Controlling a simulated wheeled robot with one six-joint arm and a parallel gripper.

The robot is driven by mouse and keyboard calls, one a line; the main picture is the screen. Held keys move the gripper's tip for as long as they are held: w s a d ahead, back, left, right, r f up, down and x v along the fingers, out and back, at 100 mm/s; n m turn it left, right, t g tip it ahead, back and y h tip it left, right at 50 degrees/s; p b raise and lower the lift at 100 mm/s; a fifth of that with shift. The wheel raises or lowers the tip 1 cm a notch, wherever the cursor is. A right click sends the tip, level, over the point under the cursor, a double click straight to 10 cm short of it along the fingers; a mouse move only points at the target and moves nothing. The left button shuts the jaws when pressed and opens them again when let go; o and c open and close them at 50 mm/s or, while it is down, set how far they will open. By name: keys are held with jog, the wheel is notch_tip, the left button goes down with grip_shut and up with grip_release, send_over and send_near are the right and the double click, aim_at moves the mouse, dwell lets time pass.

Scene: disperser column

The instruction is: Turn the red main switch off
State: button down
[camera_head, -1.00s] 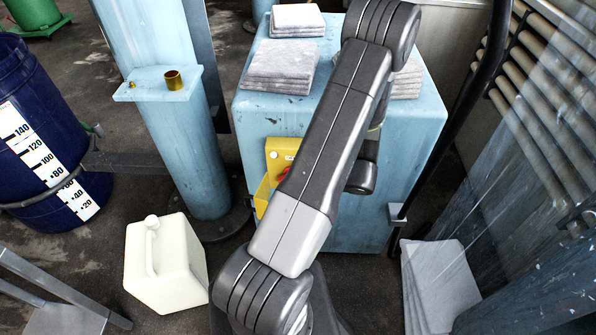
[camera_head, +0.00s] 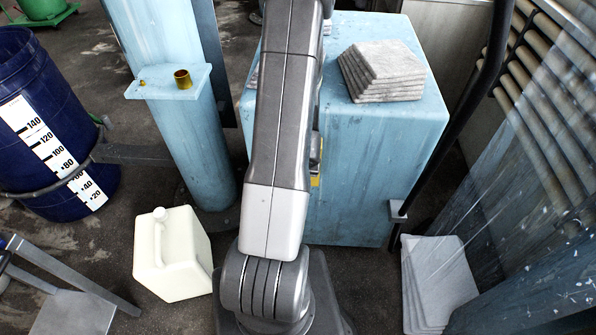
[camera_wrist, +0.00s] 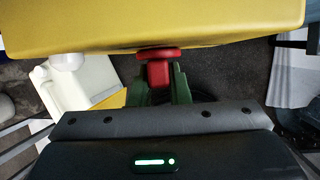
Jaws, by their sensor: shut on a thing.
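The red main switch (camera_wrist: 159,68) sticks out from the yellow switch box (camera_wrist: 160,25) in the wrist view. My gripper (camera_wrist: 161,80) has its green fingers on both sides of the switch's red handle, shut on it. In the head view only a sliver of the yellow box (camera_head: 316,181) shows beside my arm, on the front of the light blue cabinet (camera_head: 365,185). The switch and my fingers are hidden there behind my arm. I cannot read the switch's position.
A stack of grey slabs (camera_head: 384,70) lies on the cabinet. A white canister (camera_head: 172,258) stands on the floor at left, below a blue column (camera_head: 190,140) and near a dark blue barrel (camera_head: 45,110). Flat slabs (camera_head: 437,283) lie on the floor at right.

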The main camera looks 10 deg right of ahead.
jog(key=shift+a+h, duration=0.15)
jog(key=shift+h, duration=0.35)
dwell(0.3)
jog(key=c, duration=1.4)
grip_release()
jog(key=shift+o, duration=0.2)
jog(key=p+v, duration=0.8)
jog(key=v, duration=0.5)
jog(key=shift+w+a+r+p, duration=0.2)
jog(key=shift+a+r+p, duration=0.1)
jog(key=shift+r+p, duration=0.15)
